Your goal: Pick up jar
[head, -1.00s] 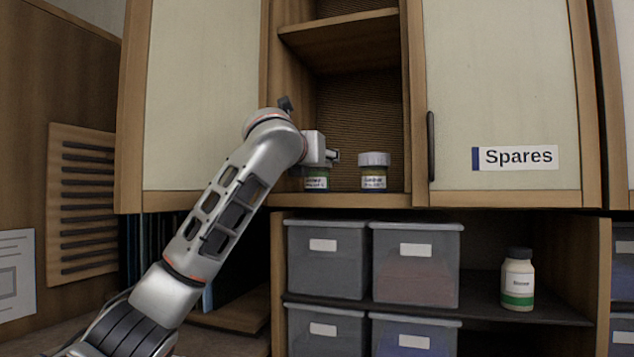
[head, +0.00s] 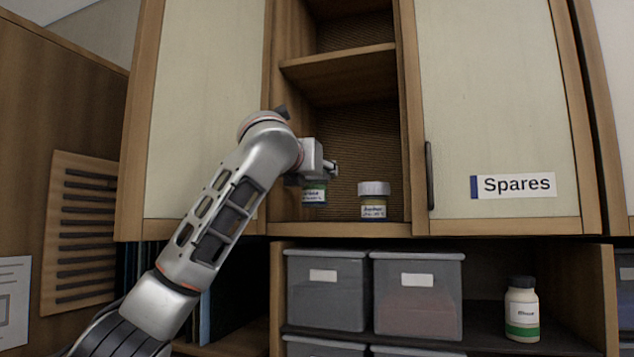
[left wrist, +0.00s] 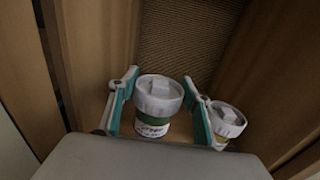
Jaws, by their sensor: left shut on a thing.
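A jar with a green band and a white label (head: 314,194) is in the open cabinet bay, held a little above the shelf floor. My left gripper (head: 328,168) is shut on it near its top and partly hides it in the head view. In the left wrist view the jar's white lid and green body (left wrist: 155,112) sit between the two teal-lined fingers of the left gripper (left wrist: 160,100). A second jar (head: 374,204), white-lidded with a yellowish band, stands upright on the shelf to the right. It also shows in the left wrist view (left wrist: 227,122), just outside the right finger.
A wooden shelf board (head: 340,66) crosses the bay above. Cabinet doors flank it, the right one (head: 490,110) labelled Spares. Below are grey bins (head: 418,300) and a white bottle with a green band (head: 521,312).

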